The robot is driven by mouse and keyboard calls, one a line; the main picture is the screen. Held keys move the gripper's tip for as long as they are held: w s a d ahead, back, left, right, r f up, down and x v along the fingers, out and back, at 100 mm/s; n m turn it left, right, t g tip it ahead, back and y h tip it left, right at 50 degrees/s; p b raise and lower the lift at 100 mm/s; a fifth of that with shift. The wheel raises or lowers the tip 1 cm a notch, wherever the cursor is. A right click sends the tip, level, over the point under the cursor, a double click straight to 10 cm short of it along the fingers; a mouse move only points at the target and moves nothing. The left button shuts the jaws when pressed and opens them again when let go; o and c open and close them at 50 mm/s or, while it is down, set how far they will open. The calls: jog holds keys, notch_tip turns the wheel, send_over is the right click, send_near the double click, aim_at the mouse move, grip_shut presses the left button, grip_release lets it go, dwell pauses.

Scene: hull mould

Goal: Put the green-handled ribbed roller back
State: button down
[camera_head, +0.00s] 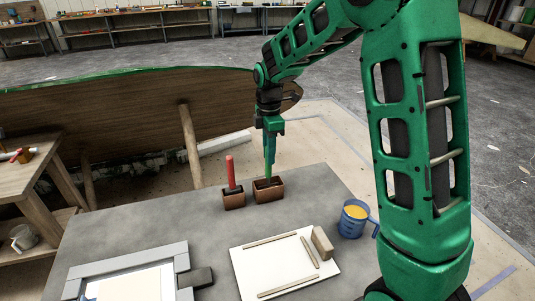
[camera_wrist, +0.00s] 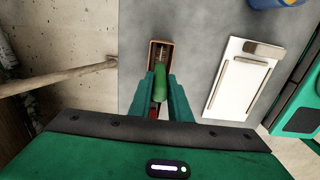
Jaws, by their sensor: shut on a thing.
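My gripper (camera_head: 270,153) is shut on the green handle of the ribbed roller (camera_head: 270,174) and points down over the table. The handle is roughly upright, and the roller's lower end is at the right-hand brown box (camera_head: 277,194), apparently inside its opening. In the wrist view the green handle (camera_wrist: 160,80) sits between my fingers, with the ribbed part beyond it within the box (camera_wrist: 173,45). Whether the roller touches the box floor is hidden.
A second brown box (camera_head: 233,201) with a red-handled tool (camera_head: 230,173) stands close on the left. A white board with wooden strips (camera_head: 286,262) and a blue jug (camera_head: 353,221) are to the right. The wooden hull (camera_head: 120,115) lies behind the table.

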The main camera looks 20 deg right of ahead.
jog(key=shift+f, duration=0.1)
jog(key=shift+f, duration=0.45)
jog(key=c, duration=1.6)
grip_release()
jog(key=shift+o, duration=0.2)
